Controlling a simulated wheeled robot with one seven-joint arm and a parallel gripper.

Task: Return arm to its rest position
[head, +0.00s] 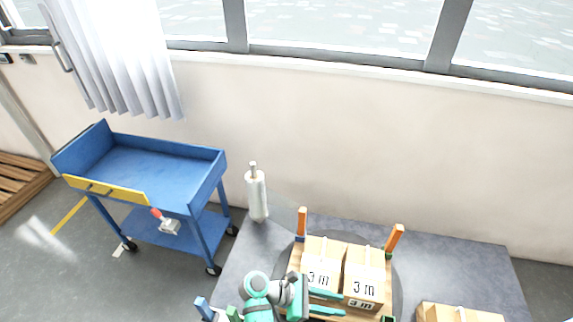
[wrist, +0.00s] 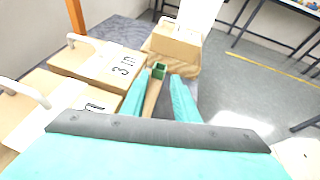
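My gripper (head: 342,304) is teal with a dark palm and sits low over the near side of the boxes at the bottom of the head view. In the wrist view its two fingers (wrist: 161,80) stand apart with nothing held between them. Beyond the fingertips is a small green corner block (wrist: 159,70). Two cardboard boxes, a left one (head: 322,262) and a right one (head: 365,275), stand side by side on a wooden pallet (head: 294,263). My arm's lower part is cut off by the frame edge.
Orange posts (head: 302,223) (head: 394,240) rise at the pallet's far corners. A wrapped roll (head: 257,195) stands on the grey table (head: 460,262). Another box (head: 458,312) is at the lower right. A blue cart (head: 160,167) stands left. The table's far right is clear.

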